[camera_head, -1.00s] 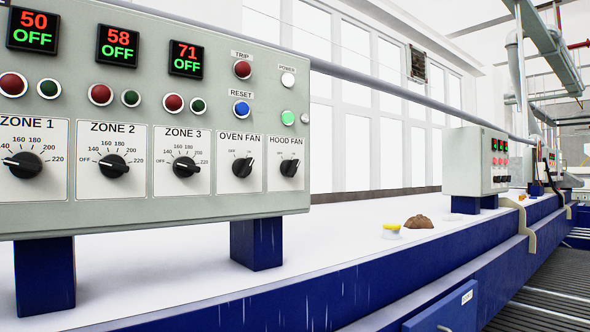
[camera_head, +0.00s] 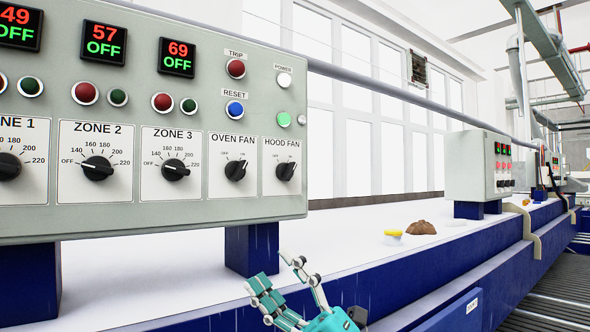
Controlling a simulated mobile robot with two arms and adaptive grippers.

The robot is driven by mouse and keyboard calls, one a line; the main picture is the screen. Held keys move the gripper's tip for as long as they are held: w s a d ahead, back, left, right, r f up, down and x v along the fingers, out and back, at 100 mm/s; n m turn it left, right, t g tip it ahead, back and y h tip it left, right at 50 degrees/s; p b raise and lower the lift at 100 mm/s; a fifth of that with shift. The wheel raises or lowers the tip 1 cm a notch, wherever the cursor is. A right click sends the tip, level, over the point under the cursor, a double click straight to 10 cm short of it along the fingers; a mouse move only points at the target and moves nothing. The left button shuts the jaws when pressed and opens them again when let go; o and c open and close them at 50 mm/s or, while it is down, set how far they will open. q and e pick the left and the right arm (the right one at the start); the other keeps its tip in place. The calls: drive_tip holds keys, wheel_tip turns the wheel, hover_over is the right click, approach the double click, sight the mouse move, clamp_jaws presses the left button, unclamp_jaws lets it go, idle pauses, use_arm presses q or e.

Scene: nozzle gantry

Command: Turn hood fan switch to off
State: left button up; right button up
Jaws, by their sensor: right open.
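The hood fan switch (camera_head: 286,171) is a black knob on a white plate labelled HOOD FAN. It is at the right end of the grey control panel (camera_head: 190,222), and its pointer leans up and to the right, away from the OFF mark at upper left. My right gripper (camera_head: 272,272) is teal and grey, at the bottom middle, below and in front of the panel. Its fingers are apart, with nothing between them, and do not touch the switch. My left gripper is out of view.
The similar oven fan knob (camera_head: 236,171) is just left of the switch. Blue posts (camera_head: 252,248) carry the panel above a white surface (camera_head: 345,235). A yellow-topped item (camera_head: 393,234) and a brown lump (camera_head: 421,228) lie to the right. A second panel (camera_head: 468,165) stands farther back.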

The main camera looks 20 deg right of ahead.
drive_tip(key=s+a+r+n+g+y, duration=0.2)
drive_tip(key=a+r+n+g, duration=0.25)
drive_tip(key=n+g, duration=0.55)
drive_tip(key=m+t+h, duration=0.3)
drive_tip(key=t+h, duration=0.6)
drive_tip(key=h, duration=0.7)
approach(294, 168)
drive_tip(key=p+x, duration=0.6)
drive_tip(key=x, duration=0.2)
drive_tip(key=shift+w+a+r+p, duration=0.1)
drive_tip(key=shift+w+r+p, duration=0.05)
drive_tip(key=shift+w+p, duration=0.25)
drive_tip(key=shift+w+a, duration=0.15)
drive_tip(key=shift+w, duration=0.3)
drive_tip(key=c, duration=1.1)
